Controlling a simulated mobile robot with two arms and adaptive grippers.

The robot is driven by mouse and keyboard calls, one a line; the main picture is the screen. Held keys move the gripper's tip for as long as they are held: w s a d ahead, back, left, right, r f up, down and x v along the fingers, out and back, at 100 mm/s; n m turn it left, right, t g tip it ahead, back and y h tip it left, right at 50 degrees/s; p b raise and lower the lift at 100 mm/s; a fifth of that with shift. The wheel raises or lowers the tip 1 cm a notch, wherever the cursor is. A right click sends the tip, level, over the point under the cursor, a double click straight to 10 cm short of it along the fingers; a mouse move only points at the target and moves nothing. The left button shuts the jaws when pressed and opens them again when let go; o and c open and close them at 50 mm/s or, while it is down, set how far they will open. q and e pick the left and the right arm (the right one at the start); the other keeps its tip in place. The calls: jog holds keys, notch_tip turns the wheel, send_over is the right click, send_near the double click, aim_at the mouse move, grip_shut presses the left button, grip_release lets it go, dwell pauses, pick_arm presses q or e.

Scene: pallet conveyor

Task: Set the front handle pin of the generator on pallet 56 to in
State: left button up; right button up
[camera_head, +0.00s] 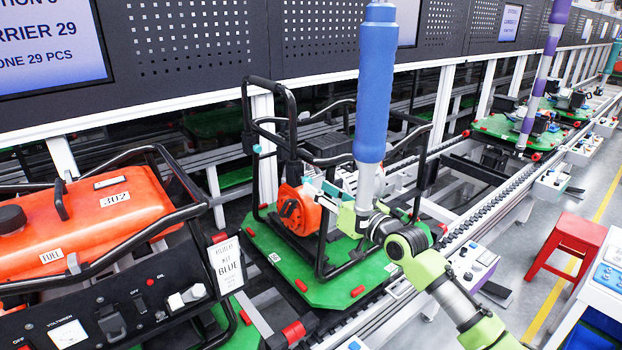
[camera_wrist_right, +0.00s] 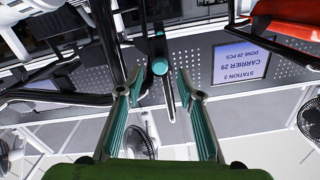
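A partly built generator with a black tube frame (camera_head: 325,225) and an orange-red round part (camera_head: 298,210) stands on a green pallet (camera_head: 318,290). No pallet number 56 is readable. Its black folding handle (camera_head: 247,100) stands upright at the left end, with a small teal pin end (camera_head: 257,148) on it. My right gripper (camera_head: 318,188) is in front of the frame, right of the handle. In the wrist view its teal fingers (camera_wrist_right: 164,92) are spread, with a black bar bearing a teal round knob (camera_wrist_right: 160,66) between or beyond them; contact cannot be told. My left gripper is not in view.
A generator with an orange tank (camera_head: 95,215) and a tag reading BLUE (camera_head: 227,265) fills the left. A blue vertical column (camera_head: 375,80) rises by my right arm. A perforated wall (camera_head: 190,40) stands behind. A red stool (camera_head: 566,245) and free floor lie right.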

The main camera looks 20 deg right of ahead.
aim_at(305, 179)
jog(key=shift+p+x, duration=0.3)
jog(key=shift+x, duration=1.8)
grip_shut()
